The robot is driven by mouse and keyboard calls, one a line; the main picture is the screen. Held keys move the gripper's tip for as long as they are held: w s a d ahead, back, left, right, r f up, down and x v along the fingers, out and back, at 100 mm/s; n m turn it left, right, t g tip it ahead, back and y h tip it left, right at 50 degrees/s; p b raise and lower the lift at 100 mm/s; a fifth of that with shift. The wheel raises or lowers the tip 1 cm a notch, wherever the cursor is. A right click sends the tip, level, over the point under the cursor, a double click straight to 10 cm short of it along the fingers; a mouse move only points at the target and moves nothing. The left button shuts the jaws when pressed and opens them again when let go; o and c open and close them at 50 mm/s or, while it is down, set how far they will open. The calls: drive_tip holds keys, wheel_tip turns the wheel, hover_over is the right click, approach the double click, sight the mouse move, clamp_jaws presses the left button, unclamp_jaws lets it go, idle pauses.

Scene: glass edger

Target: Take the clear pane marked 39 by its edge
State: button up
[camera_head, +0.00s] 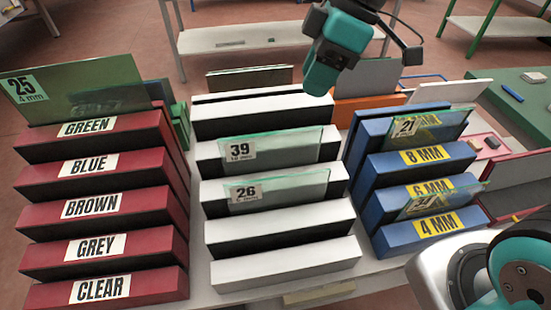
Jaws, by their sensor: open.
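The clear pane marked 39 (275,150) stands upright in a slot of the white rack, third bar from the back. Its label with the number 39 is at its upper left, and its top edge is free. The clear pane marked 26 (285,188) stands one slot nearer. My gripper (325,78), at the end of the teal and dark arm, is above and behind pane 39, apart from it. It is open and holds nothing that I can see; its fingertips are not clearly made out.
A red rack (105,210) with colour labels stands left, holding a green pane marked 25 (90,85). A blue rack (430,165) with thickness labels stands right, holding panes marked 21 (432,124) and 24 (428,203). Space above the white rack's front (285,265) is clear.

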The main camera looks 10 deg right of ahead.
sight(275, 133)
drive_tip(key=w+f+n, duration=0.3)
drive_tip(key=w, duration=0.3)
drive_tip(key=x, duration=0.6)
drive_tip(key=p+x, duration=0.1)
drive_tip(key=x, duration=0.3)
drive_tip(key=shift+s+a, duration=0.1)
drive_tip(key=shift+s, duration=0.15)
drive_tip(key=shift+p+x, duration=1)
drive_tip(key=shift+x, duration=2.2)
clamp_jaws()
